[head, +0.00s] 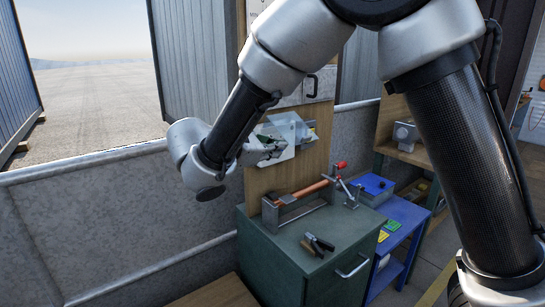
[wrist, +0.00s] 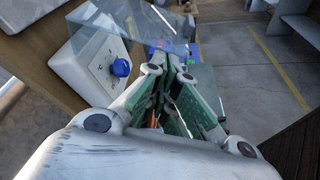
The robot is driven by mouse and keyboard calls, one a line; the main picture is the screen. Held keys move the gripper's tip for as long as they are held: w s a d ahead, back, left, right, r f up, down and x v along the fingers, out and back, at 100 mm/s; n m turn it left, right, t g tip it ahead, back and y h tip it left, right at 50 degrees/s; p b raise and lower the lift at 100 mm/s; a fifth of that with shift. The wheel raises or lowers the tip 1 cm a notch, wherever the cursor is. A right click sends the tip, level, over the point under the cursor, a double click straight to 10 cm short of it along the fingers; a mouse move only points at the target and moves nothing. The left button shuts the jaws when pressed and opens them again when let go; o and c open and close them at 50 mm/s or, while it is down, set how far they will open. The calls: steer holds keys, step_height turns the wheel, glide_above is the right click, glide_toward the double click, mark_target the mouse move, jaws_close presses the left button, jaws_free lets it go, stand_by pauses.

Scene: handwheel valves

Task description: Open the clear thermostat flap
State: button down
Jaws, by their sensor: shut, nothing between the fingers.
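The white thermostat (wrist: 98,62) is on an upright wooden board, and its blue knob (wrist: 121,67) is uncovered in the wrist view. The clear flap (wrist: 145,20) stands out from the thermostat's upper edge, swung away from its face. In the head view the flap (head: 286,127) shows as a pale see-through panel above the thermostat, partly behind my gripper (head: 280,149). My gripper, also in the wrist view (wrist: 171,66), is shut and empty beside the thermostat, with its tips close to the flap. I cannot tell whether they touch it.
Below the board, a green cabinet (head: 290,262) carries a copper pipe (head: 311,189) in a holder with a red-handled clamp and a dark-handled tool (head: 318,243). A blue table (head: 402,222) stands to the right. A grey low wall (head: 110,225) runs on the left.

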mark_target(290, 135)
step_height(290, 135, up, 4)
steer(key=n+g+h, duration=0.1)
steer(key=n, duration=0.2)
steer(key=shift+g, duration=0.4)
steer(key=shift+w+a+r, duration=0.1)
steer(key=shift+w+r, duration=0.05)
steer(key=shift+r, duration=0.6)
steer(key=shift+w+a+r, duration=0.1)
steer(key=shift+w+r, duration=0.05)
steer(key=shift+r, duration=0.55)
steer(key=shift+r, duration=0.1)
